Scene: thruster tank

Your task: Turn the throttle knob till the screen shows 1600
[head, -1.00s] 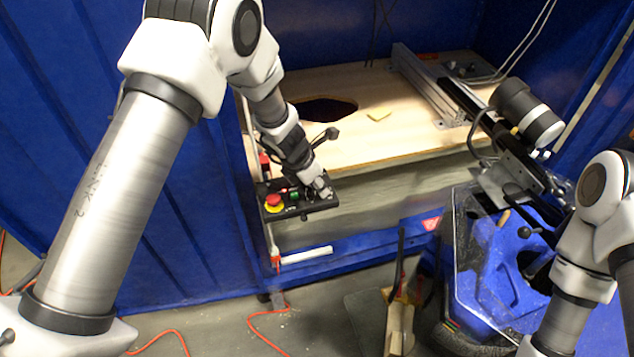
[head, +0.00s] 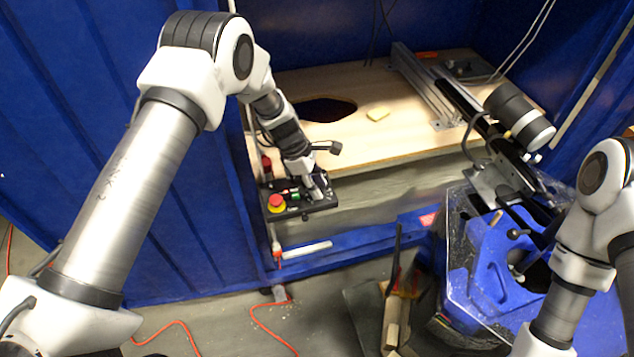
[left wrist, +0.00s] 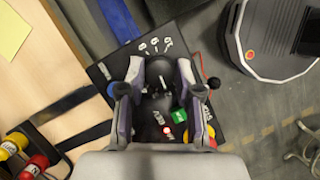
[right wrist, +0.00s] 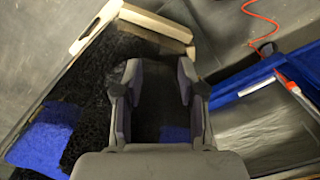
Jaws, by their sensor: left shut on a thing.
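The black control panel (head: 322,206) sits at the front left corner of the tank. It carries a red emergency stop button (head: 276,202) on a yellow base and a small green part (left wrist: 179,116). My left gripper (head: 318,194) is at the panel's right part, fingers pointing down. In the left wrist view its fingers (left wrist: 160,68) are shut on a dark knob (left wrist: 159,80), which they partly cover. I cannot make out a screen number in any view. My right gripper (right wrist: 158,68) is open and empty, and is out of the head view.
A wooden board (head: 400,145) with a dark hole and a yellow note (head: 378,114) lies behind the panel. A metal rail with a black cylinder (head: 518,118) stands at the right, above a blue machine (head: 500,270). An orange cable (head: 265,325) lies on the floor.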

